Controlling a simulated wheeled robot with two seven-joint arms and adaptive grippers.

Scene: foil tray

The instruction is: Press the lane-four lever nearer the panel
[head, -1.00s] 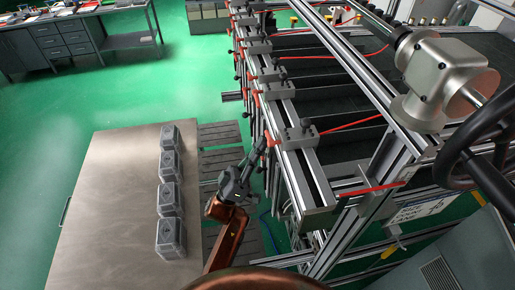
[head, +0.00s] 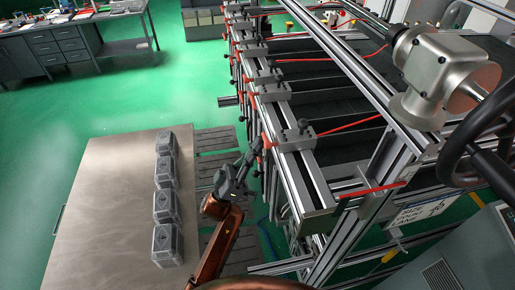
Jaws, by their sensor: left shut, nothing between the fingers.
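Red levers run along the left side of the metal lane frame (head: 303,180), one by each lane end. The red lever (head: 265,144) nearest my left gripper sits beside a grey clamp block (head: 299,136). My left gripper (head: 257,151) is shut and empty, its tips pointing up and right at this lever. The tips are touching it or very close; I cannot tell which. Another red lever (head: 252,102) is farther up the frame. Lane numbers are not readable on the levers. My right gripper is out of view.
A handwheel (head: 480,155) and motor housing (head: 432,72) stand at right. A grey cabinet (head: 445,262) and a lane sign (head: 420,213) are lower right. Green floor is open at left.

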